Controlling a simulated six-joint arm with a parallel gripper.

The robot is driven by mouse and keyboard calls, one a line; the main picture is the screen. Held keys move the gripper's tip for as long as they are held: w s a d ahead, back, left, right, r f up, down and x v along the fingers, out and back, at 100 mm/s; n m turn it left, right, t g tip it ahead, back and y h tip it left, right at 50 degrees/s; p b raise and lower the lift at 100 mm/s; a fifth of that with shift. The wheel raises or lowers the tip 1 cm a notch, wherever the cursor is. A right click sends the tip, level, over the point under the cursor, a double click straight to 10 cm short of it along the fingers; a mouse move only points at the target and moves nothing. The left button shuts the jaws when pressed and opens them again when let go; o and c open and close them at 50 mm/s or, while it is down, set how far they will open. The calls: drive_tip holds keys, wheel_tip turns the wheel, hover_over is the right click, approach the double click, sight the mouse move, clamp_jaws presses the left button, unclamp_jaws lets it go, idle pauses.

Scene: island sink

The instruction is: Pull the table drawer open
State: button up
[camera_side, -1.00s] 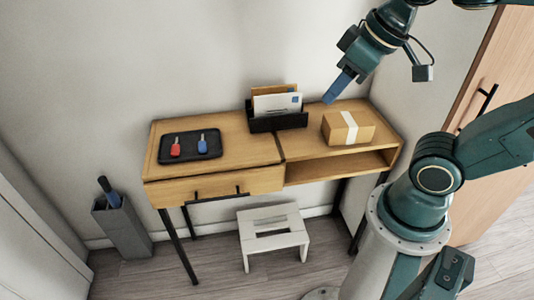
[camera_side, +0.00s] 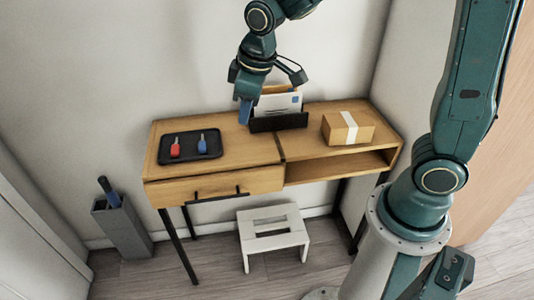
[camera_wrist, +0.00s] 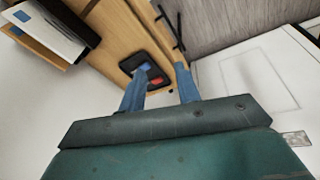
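The wooden table drawer (camera_side: 215,187) is at the left front of the table, its front flush with the table in the side view. Its black bar handle (camera_side: 222,195) runs along the front. A dark bar that looks like the handle (camera_wrist: 169,27) shows at the top of the wrist view. My gripper (camera_side: 245,110) hangs above the back of the tabletop, left of the letter holder, apart from the drawer and handle. In the wrist view my gripper (camera_wrist: 161,69) has its two blue fingers spread with nothing between them.
On the tabletop (camera_side: 240,148) are a black tray (camera_side: 166,156) with a red and a blue item, a letter holder (camera_side: 280,123) and a cardboard box (camera_side: 360,130). A white stool (camera_side: 275,233) stands below.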

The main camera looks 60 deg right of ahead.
drive_tip(key=w+a+f+n+g, duration=0.1)
drive_tip(key=w+a+f+n, duration=0.15)
drive_tip(key=w+f, duration=0.45)
drive_tip(key=n+h, duration=0.1)
drive_tip(key=n, duration=0.1)
hover_over(217, 198)
drive_tip(key=s+a, duration=0.2)
drive_tip(key=s+a+f+x, duration=0.1)
drive_tip(key=s+x, duration=0.1)
drive_tip(key=x, duration=0.9)
drive_tip(key=shift+s+a+r+m+g, duration=0.1)
drive_tip(key=shift+a+r+m+g, duration=0.15)
drive_tip(key=shift+a+r+g, duration=0.15)
drive_tip(key=shift+w+d+f, duration=0.3)
drive_tip(key=shift+d+f, duration=0.05)
drive_tip(key=shift+f, duration=1.9)
drive_tip(key=shift+w+d+f, duration=0.3)
drive_tip(key=shift+f, duration=1.9)
drive_tip(key=shift+w+d+f, duration=0.3)
drive_tip(key=shift+d+f, duration=0.05)
drive_tip(key=shift+f, duration=1.9)
clamp_jaws()
